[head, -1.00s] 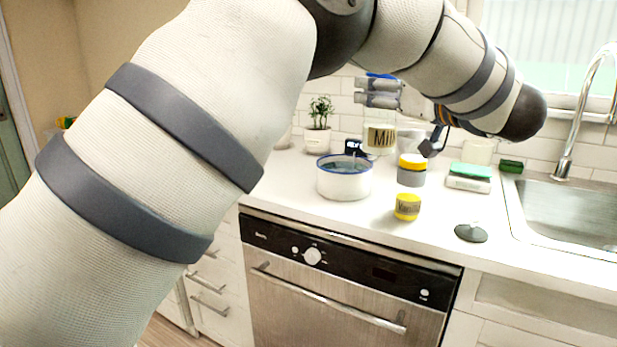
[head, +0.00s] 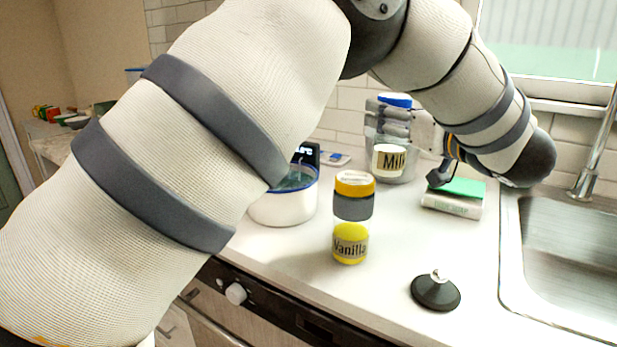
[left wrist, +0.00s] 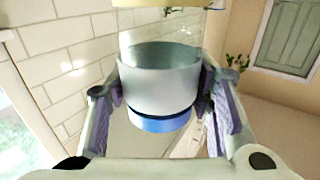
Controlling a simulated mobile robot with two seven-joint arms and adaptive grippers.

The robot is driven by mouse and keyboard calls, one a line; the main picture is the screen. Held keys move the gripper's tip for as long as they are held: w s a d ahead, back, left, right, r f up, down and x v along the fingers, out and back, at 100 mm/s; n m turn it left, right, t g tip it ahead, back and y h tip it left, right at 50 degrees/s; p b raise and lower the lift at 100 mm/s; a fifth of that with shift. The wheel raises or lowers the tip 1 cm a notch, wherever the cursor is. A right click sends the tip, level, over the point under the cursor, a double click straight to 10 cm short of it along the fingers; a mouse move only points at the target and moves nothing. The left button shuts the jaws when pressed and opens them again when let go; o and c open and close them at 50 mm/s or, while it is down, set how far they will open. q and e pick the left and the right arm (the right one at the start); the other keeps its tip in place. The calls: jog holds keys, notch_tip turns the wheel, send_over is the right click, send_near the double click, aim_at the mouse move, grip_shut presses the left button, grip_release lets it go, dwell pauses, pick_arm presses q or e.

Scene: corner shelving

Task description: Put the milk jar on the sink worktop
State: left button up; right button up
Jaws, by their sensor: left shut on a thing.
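The milk jar (head: 388,160) has a "Milk" label and a blue lid (head: 395,100). It is upright over the back of the sink worktop (head: 300,248), left of the sink. My left gripper (head: 388,125) is shut around its upper part, just below the lid. In the left wrist view the jar (left wrist: 158,85) sits between both fingers of the gripper (left wrist: 160,95), its blue lid toward the camera. I cannot tell whether the jar's base touches the worktop. My right gripper is not in view.
A blue-rimmed white pot (head: 285,205), a yellow-lidded jar (head: 354,195), a vanilla jar (head: 350,245) and a black stopper (head: 436,292) stand in front. A green-topped soap box (head: 452,203) is beside the sink (head: 565,250). The front worktop between the vanilla jar and stopper is clear.

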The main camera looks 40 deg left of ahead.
aim_at(399, 172)
pick_arm(q)
notch_tip(399, 172, down, 10)
jog(key=shift+r, duration=0.2)
jog(key=shift+f, duration=0.1)
jog(key=o, duration=1.5)
jog(key=shift+d, duration=0.25)
jog(key=b+v, duration=0.1)
jog(key=v, duration=1)
jog(key=shift+s+d, duration=0.2)
jog(key=shift+d, duration=0.05)
